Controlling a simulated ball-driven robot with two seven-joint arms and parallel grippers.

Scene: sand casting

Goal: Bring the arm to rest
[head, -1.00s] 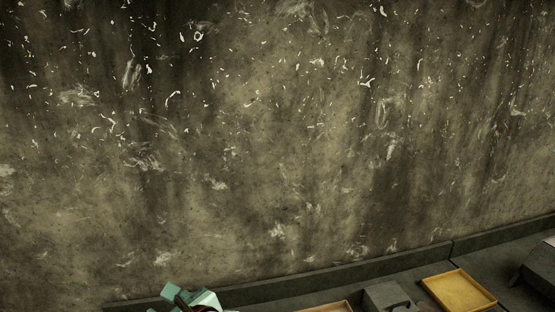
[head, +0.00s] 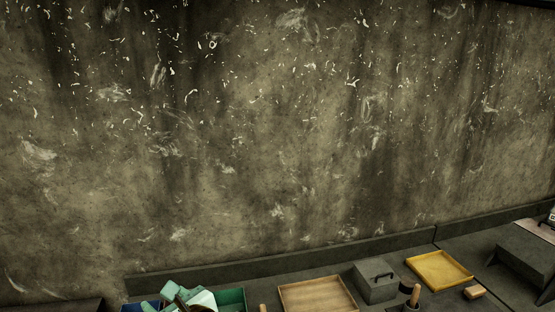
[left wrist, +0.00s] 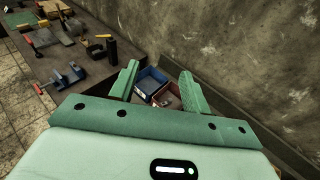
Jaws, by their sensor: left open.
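My left gripper (head: 178,298) shows at the bottom of the head view, in front of the blue and green bins. In the left wrist view its two green fingers (left wrist: 158,88) stand wide apart with nothing between them touching either finger. Beyond the gap, lower down, lie a blue bin (left wrist: 152,80) and a reddish-brown bin (left wrist: 172,101). My right gripper is in neither view.
In the left wrist view, several tools lie on a dark table (left wrist: 95,67).

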